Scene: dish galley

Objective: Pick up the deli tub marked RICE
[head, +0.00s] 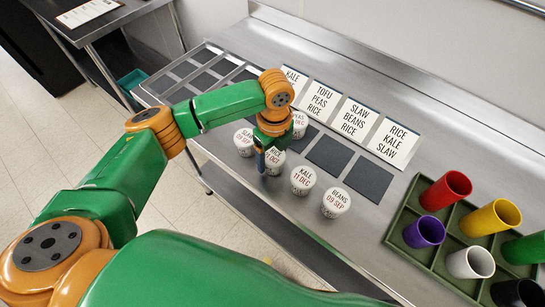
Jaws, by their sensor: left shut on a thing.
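The deli tub marked RICE (276,158), white with a printed lid, stands in a group of tubs on the steel counter. My left gripper (264,158) reaches down over it from above and is shut on it, hiding its left part. I cannot tell whether the tub is clear of the counter. Around it are the SLAW tub (245,141) to the left, the PEAS tub (299,122) behind, the KALE tub (303,180) to the right and the BEANS tub (336,202) farther right. My right gripper is not in view.
Label cards (392,142) and dark square mats (361,176) lie behind the tubs on the counter (440,95). A green divided tray (404,214) with several coloured cups stands at the right. A side table (92,22) is at the upper left.

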